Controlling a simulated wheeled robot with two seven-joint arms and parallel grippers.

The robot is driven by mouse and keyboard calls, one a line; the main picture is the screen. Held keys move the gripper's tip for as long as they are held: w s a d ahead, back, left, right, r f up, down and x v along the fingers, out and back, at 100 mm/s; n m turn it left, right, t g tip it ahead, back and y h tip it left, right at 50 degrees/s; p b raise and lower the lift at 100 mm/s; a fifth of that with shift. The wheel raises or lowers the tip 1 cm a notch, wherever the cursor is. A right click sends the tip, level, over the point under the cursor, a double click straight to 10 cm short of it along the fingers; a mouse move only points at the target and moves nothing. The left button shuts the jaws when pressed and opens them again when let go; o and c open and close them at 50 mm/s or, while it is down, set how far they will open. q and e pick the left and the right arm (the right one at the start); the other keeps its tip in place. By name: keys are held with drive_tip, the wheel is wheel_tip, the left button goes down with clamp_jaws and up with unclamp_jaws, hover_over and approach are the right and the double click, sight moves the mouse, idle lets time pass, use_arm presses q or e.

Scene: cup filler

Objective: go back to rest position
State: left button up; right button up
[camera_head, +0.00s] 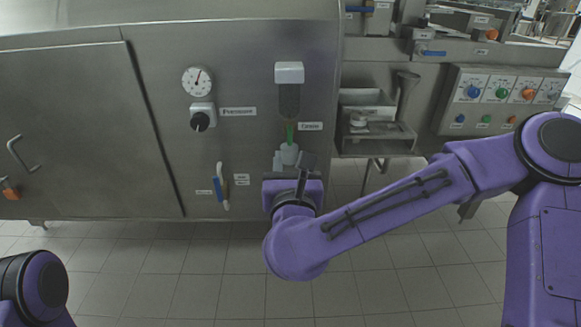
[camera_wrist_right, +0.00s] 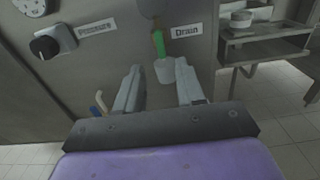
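My right gripper (camera_head: 289,160) reaches up to the machine front, just below the green drain handle (camera_head: 290,132). In the right wrist view its two fingers (camera_wrist_right: 159,84) stand apart with a clear gap. A small white cup-like piece (camera_wrist_right: 163,71) shows near the fingertips, directly under the green handle (camera_wrist_right: 158,43). I cannot tell whether a finger touches it. My right arm is stretched out from the right, away from my body. Of my left arm, only a purple and black part shows at the lower left; its gripper is out of view.
The steel machine front carries a round gauge (camera_head: 198,81), a black pressure knob (camera_head: 200,121) and a blue-handled lever (camera_head: 220,187). A shelf (camera_head: 375,132) and a panel of coloured knobs (camera_head: 503,92) are on the right. The tiled floor (camera_head: 190,270) in front is clear.

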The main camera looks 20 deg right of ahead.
drive_tip(key=v, duration=0.2)
drive_tip(key=shift+s, duration=0.4)
